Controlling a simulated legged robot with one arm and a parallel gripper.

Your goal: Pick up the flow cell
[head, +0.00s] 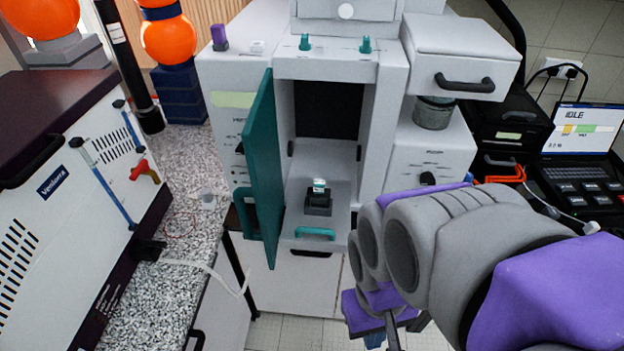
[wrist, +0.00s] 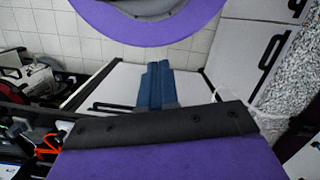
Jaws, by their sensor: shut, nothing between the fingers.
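What looks like the flow cell (head: 319,184) is a small pale and green piece seated in a dark holder (head: 318,204). The holder stands on a light grey pulled-out tray (head: 337,222) of the white machine, behind an open teal door. My gripper (head: 376,340) is low in the head view, right of the tray and apart from it, partly hidden by my arm. In the wrist view its blue fingers (wrist: 155,84) are together and empty. The flow cell does not show in the wrist view.
The teal door (head: 261,170) stands open left of the tray. A drawer with a black handle (head: 464,83) juts out at upper right. A speckled counter (head: 181,190) with a white instrument (head: 70,200) is at left. A laptop (head: 581,130) sits at right.

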